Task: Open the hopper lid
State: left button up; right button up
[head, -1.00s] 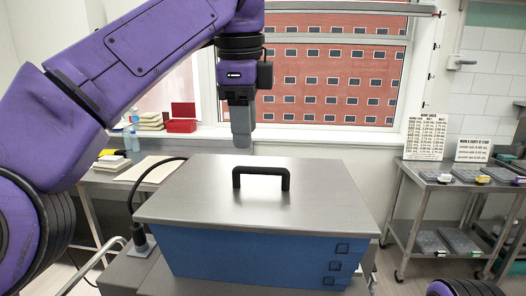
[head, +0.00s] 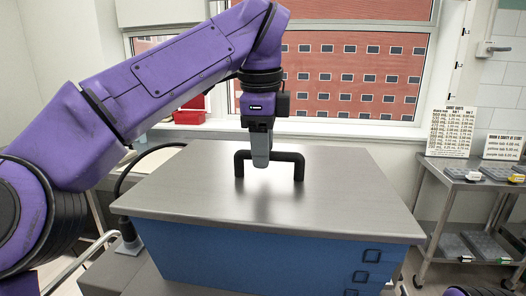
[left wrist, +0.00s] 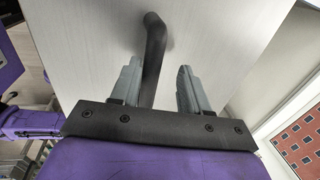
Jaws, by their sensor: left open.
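The hopper lid (head: 200,195) is a flat grey metal plate lying level and closed on the blue hopper body (head: 240,258). A black bar handle (head: 290,157) stands on it. My left gripper (head: 261,164) points down at the middle of the handle, open. In the left wrist view, the handle (left wrist: 153,50) runs between the two grey fingers of the left gripper (left wrist: 159,68), with a gap to the right finger. The head view hides the handle's middle behind the fingers. Whether a finger touches the bar cannot be told. My right gripper is out of view.
A black cable (head: 128,172) curves along the hopper's left side. A metal shelf cart (head: 465,210) with trays stands at the right. A window (head: 350,75) is behind, with a red box (head: 189,117) on the left near its sill. The lid around the handle is clear.

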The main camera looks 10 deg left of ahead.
pick_arm(q)
jog(key=shift+s+r, duration=0.35)
jog(key=shift+s, duration=0.25)
jog(key=shift+c, duration=0.3)
jog(key=shift+s+r, duration=0.1)
jog(key=shift+s, duration=0.15)
jog(key=c, duration=0.5)
jog(key=shift+w+d, duration=0.1)
jog(key=shift+w, duration=0.1)
grip_shut()
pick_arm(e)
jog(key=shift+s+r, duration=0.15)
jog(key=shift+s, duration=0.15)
